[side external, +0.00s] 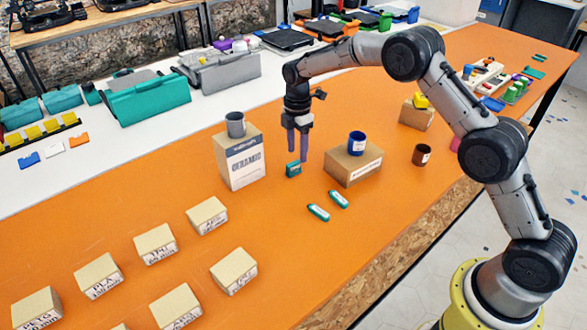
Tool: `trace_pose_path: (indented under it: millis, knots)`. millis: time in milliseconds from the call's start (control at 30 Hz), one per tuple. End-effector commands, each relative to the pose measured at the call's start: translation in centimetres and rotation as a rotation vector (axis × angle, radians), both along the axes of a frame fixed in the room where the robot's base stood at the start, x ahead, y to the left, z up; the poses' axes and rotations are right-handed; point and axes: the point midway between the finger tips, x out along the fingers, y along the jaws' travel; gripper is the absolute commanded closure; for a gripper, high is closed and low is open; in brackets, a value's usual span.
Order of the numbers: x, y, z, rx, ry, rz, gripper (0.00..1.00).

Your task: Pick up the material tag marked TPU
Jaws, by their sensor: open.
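My gripper (298,155) points down over the orange table, with its two purple fingers apart and nothing seen between them. A small teal block (293,170) lies just below and in front of the fingertips; I cannot tell whether they touch it. Two teal pieces with white labels (318,212) (338,199) lie right of the teal block.
A cardboard box (353,168) bearing a blue mug (357,143) stands to the right. A brown mug (421,155) is farther right.

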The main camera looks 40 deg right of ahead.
Motion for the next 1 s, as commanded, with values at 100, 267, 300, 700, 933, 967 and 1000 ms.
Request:
trace_pose_path:
  millis: [100,267,300,700,933,967,1000]
  knots:
    - [0.1,0.0,-0.5,0.000,0.000,0.000,0.45]
    - [0.4,0.1,-2.2,0.000,0.002,0.000,0.45]
    - [0.5,0.1,-2.9,0.000,0.002,0.000,0.45]
    - [0.6,0.1,-5.3,0.000,-0.001,0.000,0.45]
    - [0.6,0.1,-5.3,0.000,-0.001,0.000,0.83]
    - [0.6,0.1,-5.3,0.000,-0.001,0.000,0.88]
    - [0.6,0.1,-5.3,0.000,-0.001,0.000,0.95]
